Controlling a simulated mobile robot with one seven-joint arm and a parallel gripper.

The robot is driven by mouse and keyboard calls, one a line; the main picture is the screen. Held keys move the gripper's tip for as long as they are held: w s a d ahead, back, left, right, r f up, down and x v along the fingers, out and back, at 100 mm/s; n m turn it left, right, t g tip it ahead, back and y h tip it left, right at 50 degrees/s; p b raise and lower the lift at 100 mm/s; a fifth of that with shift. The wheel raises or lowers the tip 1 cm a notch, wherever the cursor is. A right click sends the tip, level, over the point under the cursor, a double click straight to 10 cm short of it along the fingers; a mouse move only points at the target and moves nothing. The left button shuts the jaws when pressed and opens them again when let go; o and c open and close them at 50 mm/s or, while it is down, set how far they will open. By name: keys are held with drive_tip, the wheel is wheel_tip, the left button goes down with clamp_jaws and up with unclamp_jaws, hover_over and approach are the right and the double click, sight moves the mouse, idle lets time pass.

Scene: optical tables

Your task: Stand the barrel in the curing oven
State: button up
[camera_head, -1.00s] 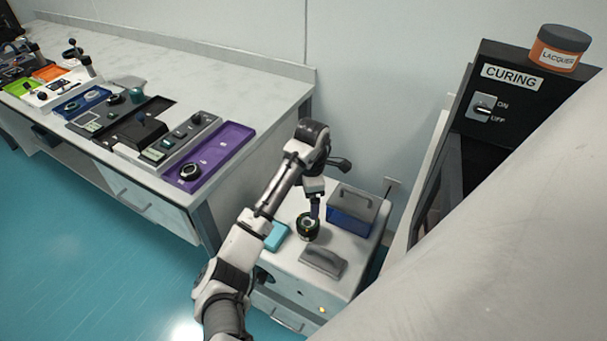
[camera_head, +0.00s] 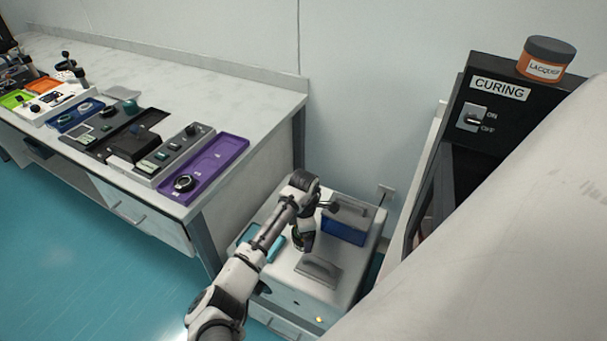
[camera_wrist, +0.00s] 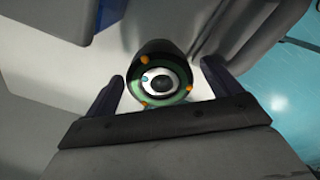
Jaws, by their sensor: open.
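The barrel (camera_head: 298,240) is a short dark cylinder standing on the white cabinet top. The wrist view shows its end face (camera_wrist: 165,82), with a green ring, orange dots and a pale ring around a dark centre. My gripper (camera_wrist: 160,88) is open, with one finger on each side of the barrel; I cannot tell whether they touch it. In the head view my gripper (camera_head: 305,222) hides part of the barrel. The curing oven (camera_head: 459,150) is black, at the right, with a CURING label and an ON/OFF switch (camera_head: 473,119). A pale foreground shape hides much of it.
A blue box with a grey handle (camera_head: 345,228), a grey handled block (camera_head: 318,269) and a light-blue block (camera_head: 268,246) crowd the cabinet top (camera_head: 290,283). A lacquer jar (camera_head: 545,60) sits on the oven. A purple tray (camera_head: 218,165) lies on the left bench.

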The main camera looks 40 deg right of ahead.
drive_tip(key=shift+c, duration=0.3)
drive_tip(key=c, duration=1.5)
drive_tip(key=shift+r, duration=0.1)
wheel_tip(320, 180, up, 20)
drive_tip(key=p, duration=0.2)
drive_tip(key=w+a+f+m+b, duration=0.1)
drive_tip(key=w+a+f+m, duration=0.25)
drive_tip(key=a+f, duration=0.55)
drive_tip(key=w+a+f+m+b, duration=0.1)
drive_tip(key=w+a+f+m, duration=0.1)
drive_tip(key=w+a+f, duration=0.65)
drive_tip(key=s+a+f+m+b, duration=0.1)
drive_tip(key=s+a+f+m, duration=0.1)
drive_tip(key=a+f, duration=0.3)
drive_tip(key=s+a+f+m, duration=0.2)
drive_tip(key=a+f, duration=0.3)
drive_tip(key=a, duration=0.4)
drive_tip(key=s+a+f+m+b, duration=0.1)
drive_tip(key=s+a+f+m, duration=0.2)
drive_tip(key=a, duration=0.4)
drive_tip(key=shift+s+f+b, duration=0.3)
drive_tip(key=shift+s+f, duration=0.5)
drive_tip(key=shift+f, duration=0.15)
